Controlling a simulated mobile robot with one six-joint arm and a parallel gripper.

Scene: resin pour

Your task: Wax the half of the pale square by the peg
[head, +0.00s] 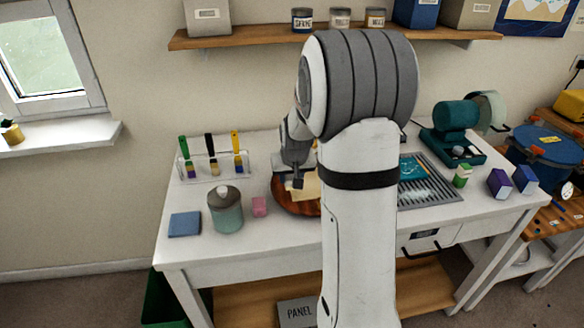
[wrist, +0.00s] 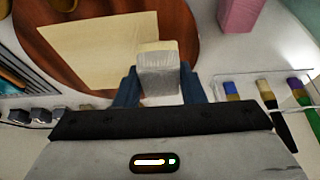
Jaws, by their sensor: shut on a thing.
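The pale square (wrist: 95,50) lies on a round brown wooden board (wrist: 185,25); in the head view the square (head: 311,186) and board (head: 283,199) are partly hidden behind my arm. A small dark knob (wrist: 65,4), which looks like the peg, stands on the board just off the square's upper edge in the wrist view. My gripper (wrist: 158,82) is shut on a small grey-white block (wrist: 158,72) with a cream end. The block overlaps the square's right side in the wrist view; I cannot tell whether it touches. The square's surface looks even and matte.
Near the board stand a pink block (head: 259,206), a lidded jar (head: 225,210) and a blue pad (head: 185,224). Brushes stand in a clear rack (head: 215,166) to the left. A slatted grey tray (head: 430,187) and small boxes (head: 499,183) are to the right.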

